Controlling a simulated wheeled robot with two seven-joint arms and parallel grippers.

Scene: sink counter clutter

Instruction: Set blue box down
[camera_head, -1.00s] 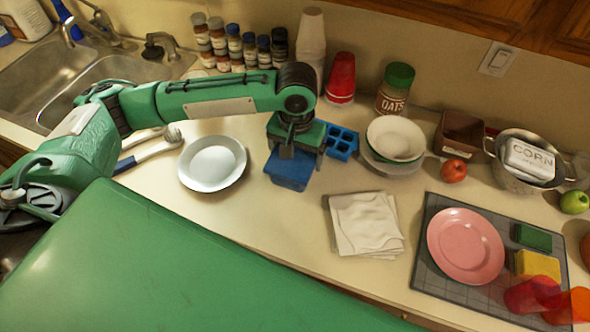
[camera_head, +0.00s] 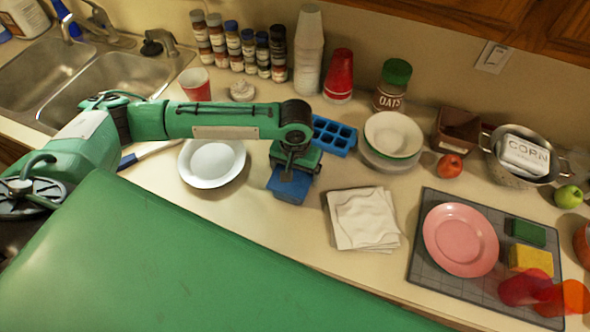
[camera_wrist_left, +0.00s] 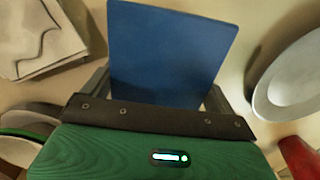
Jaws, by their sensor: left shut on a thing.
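The blue box (camera_head: 289,187) is under my left gripper (camera_head: 293,172), over the counter between the white plate and the napkins in the head view. My left gripper is shut on it, and the arm reaches in from the left. In the left wrist view the blue box (camera_wrist_left: 170,50) fills the space between the two fingers (camera_wrist_left: 165,90). I cannot tell whether the box's underside touches the counter. My right gripper is not in view.
A white plate (camera_head: 212,162) lies left of the box, folded napkins (camera_head: 362,218) to its right. A blue ice tray (camera_head: 335,135) and stacked bowls (camera_head: 393,137) stand behind. A pink plate (camera_head: 461,240) lies on a grey mat (camera_head: 430,275). Bare counter lies in front of the box.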

